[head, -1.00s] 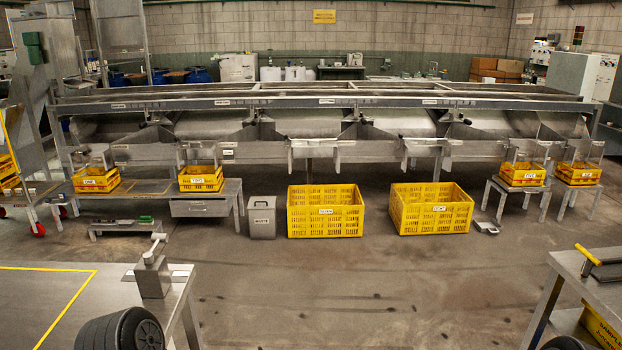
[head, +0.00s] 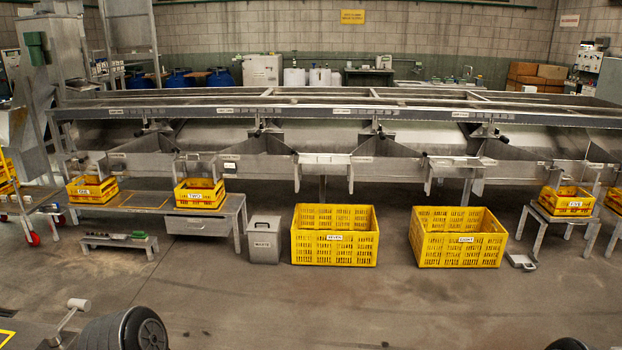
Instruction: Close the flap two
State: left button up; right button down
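Yellow crate two (head: 200,194) sits on a low metal bench, under a metal chute (head: 195,165) on the front of the long roller sizer (head: 320,112). Black knobs or handles stick out along the machine front; one (head: 257,131) is just up and right of crate two. I cannot tell which part is flap two, or whether it is open or shut.
Crate one (head: 92,190) is left of crate two. A grey waste bin (head: 264,238) and large crates seven (head: 335,252) and eight (head: 458,252) stand on the floor before the machine. A metal device (head: 72,312) is at lower left. The central foreground floor is clear.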

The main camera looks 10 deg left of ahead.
aim_at(203, 157)
jog(key=i+u, duration=0.1)
jog(key=i, duration=0.5)
jog(key=i+u, duration=0.15)
jog(key=i, duration=0.5)
jog(key=i+l+u, duration=0.1)
jog(key=i, duration=0.5)
jog(key=i+l+u, duration=0.1)
jog(key=i, duration=0.5)
jog(key=i+j+u, duration=0.35)
jog(key=i+u, duration=0.15)
jog(key=i, duration=0.35)
jog(key=i+u, duration=0.45)
jog(key=i, duration=0.4)
jog(key=i+l+u, duration=0.3)
jog(key=i+u, duration=0.2)
jog(key=i, duration=0.35)
jog(key=i+l, duration=0.15)
jog(key=i, duration=0.35)
jog(key=i+l, duration=0.1)
jog(key=i, duration=0.35)
jog(key=i+l, duration=0.15)
jog(key=i, duration=0.35)
jog(key=j+u, duration=0.05)
